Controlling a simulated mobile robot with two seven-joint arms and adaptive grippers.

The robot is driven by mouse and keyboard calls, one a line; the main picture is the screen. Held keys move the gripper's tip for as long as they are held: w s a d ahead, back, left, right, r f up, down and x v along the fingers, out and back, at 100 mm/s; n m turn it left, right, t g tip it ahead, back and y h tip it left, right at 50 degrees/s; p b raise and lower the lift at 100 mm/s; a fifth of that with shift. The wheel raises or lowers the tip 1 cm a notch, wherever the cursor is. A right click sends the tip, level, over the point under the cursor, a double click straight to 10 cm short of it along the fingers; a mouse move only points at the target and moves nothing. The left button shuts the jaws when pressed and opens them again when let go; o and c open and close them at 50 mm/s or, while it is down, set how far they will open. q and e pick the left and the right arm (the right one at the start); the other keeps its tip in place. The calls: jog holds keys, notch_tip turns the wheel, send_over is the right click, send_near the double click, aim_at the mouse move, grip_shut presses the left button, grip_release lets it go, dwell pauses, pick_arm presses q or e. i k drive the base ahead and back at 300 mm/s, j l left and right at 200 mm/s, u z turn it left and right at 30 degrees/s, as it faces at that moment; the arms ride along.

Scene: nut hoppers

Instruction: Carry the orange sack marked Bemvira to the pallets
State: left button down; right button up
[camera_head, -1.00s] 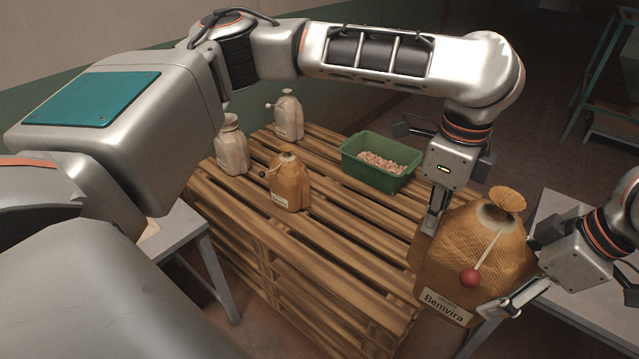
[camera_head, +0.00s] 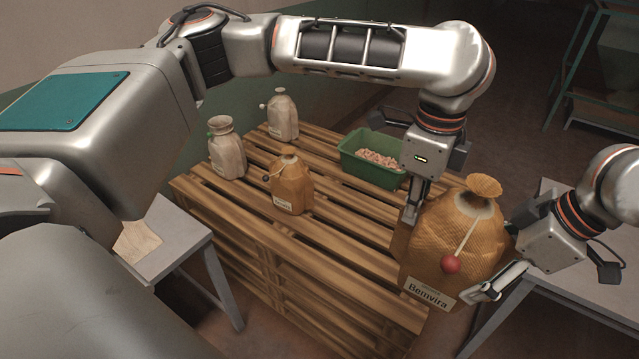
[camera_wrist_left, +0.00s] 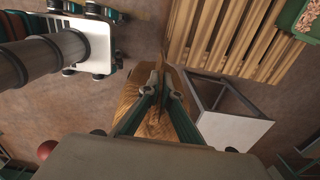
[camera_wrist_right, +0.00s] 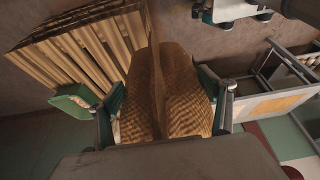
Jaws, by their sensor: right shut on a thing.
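The large orange sack marked Bemvira (camera_head: 455,232) is held upright between my two arms, with a red ball hanging on a cord at its front. It hangs by the right edge of the pallets (camera_head: 345,232); in the left wrist view it is beside the slats, over the floor. My left gripper (camera_head: 411,208) is shut on the sack's left edge; the left wrist view shows its fingertips (camera_wrist_left: 164,88) close together on a thin fold. My right gripper (camera_head: 502,265) is shut on the sack's right side, its fingers (camera_wrist_right: 166,105) spread around the bulk.
On the pallets stand a smaller orange sack (camera_head: 292,184), two pale sacks (camera_head: 227,158) (camera_head: 283,115) and a green bin (camera_head: 362,172) of nuts. The front right of the slats is clear. Grey tables stand left (camera_head: 185,240) and right (camera_head: 575,300).

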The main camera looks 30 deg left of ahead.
aim_at(363, 246)
jog(key=k+j, duration=0.1)
jog(key=j, duration=0.35)
jog(key=k+j, duration=0.1)
jog(key=j, duration=0.4)
jog(key=k+j, duration=0.1)
jog(key=j, duration=0.35)
